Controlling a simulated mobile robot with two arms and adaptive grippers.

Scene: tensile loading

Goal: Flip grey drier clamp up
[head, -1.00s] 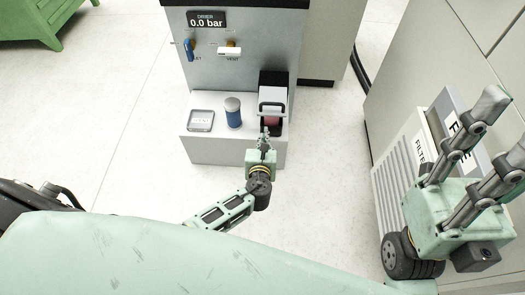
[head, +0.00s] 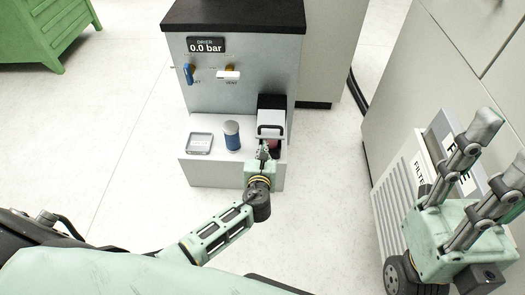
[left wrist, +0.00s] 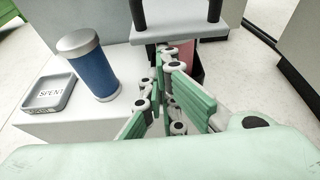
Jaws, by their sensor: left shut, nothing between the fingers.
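The grey drier clamp (head: 270,118) is at the right end of the drier's ledge, with a black U-shaped handle (head: 270,128) on its front. In the left wrist view the grey clamp plate (left wrist: 178,31) lies just ahead of the fingers, with a pinkish-red part (left wrist: 188,56) below it. My left gripper (head: 263,151) is shut and empty, its tips just in front of and below the plate; I cannot tell whether they touch it. My right gripper (head: 503,145) is open and empty, away at the right.
A blue canister (head: 232,136) with a grey cap and a tray marked SPENT (head: 199,144) stand on the ledge left of the clamp. The drier panel (head: 240,95) reads 0.0 bar and carries a blue valve handle (head: 188,74) and a white one (head: 229,75). Filter boxes (head: 420,160) stand at the right.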

